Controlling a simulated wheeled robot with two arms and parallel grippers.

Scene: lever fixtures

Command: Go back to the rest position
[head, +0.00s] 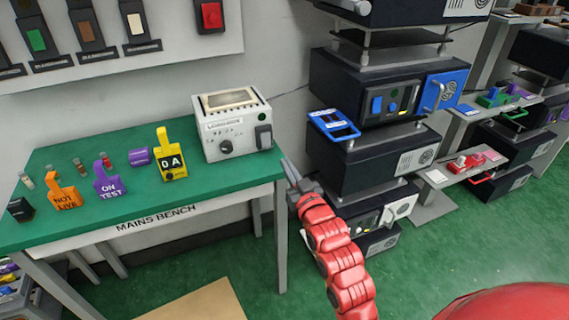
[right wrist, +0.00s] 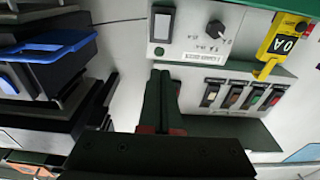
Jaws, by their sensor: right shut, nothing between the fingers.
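My right gripper (head: 289,172) is at the end of the red arm, just off the right end of the green bench (head: 215,180). Its fingers are together with nothing between them. In the right wrist view the closed fingers (right wrist: 160,97) point toward the white instrument box (right wrist: 195,35). That box also stands on the right end of the bench in the head view (head: 232,128), a little behind and left of the gripper. My left gripper is not in view.
Black units with a blue door (head: 440,92) and a raised blue frame (head: 334,125) stand close right of the gripper. Yellow (head: 171,157), purple (head: 108,182) and orange (head: 63,195) tags stand on the bench. Green floor (head: 430,250) lies open at front right.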

